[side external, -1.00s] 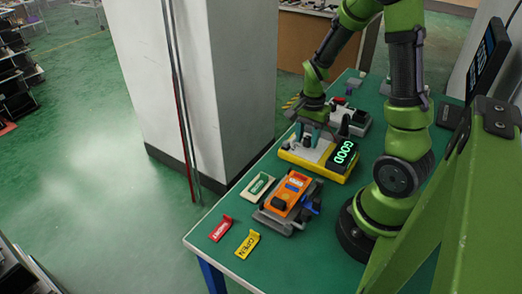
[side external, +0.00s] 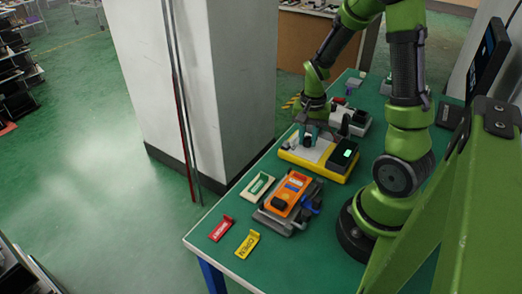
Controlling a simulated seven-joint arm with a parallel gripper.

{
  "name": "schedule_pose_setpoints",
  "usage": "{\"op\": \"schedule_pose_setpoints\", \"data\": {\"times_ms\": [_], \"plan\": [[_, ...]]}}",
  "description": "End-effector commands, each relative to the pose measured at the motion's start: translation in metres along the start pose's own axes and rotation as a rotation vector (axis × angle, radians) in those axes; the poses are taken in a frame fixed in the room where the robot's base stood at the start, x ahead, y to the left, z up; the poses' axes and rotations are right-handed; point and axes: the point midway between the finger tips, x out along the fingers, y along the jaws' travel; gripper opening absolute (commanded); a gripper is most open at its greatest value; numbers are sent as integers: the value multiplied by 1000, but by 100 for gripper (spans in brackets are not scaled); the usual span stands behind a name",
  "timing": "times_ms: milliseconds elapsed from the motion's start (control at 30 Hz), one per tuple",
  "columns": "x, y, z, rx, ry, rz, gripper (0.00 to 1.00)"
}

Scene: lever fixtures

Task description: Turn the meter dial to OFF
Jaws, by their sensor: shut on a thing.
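The yellow meter (side external: 324,172) lies on the green bench with a pale top panel (side external: 303,154). Its dark display (side external: 344,152) shows only a small green mark, too small to read. My gripper (side external: 308,137) points down over the pale panel and is shut on the meter's dial, a dark knob (side external: 307,141). The fingers partly hide the dial, and its markings are too small to read.
An orange device (side external: 289,193) in a grey holder sits in front of the meter. A white-framed tag (side external: 257,186), a red tag (side external: 221,229) and a yellow tag (side external: 247,243) lie near the left edge. A grey fixture (side external: 350,120) stands behind the meter.

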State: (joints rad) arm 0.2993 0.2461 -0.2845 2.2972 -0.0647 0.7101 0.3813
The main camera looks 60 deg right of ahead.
Motion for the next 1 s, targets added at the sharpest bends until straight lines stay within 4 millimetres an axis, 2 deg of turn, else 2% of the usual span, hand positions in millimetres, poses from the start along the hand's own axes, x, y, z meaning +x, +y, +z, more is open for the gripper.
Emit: {"op": "schedule_pose_setpoints", "data": {"times_ms": [500,1000], "plan": [[-1,2,-1,-369,1,-2,0],[-1,2,-1,-470,2,-2,0]]}}
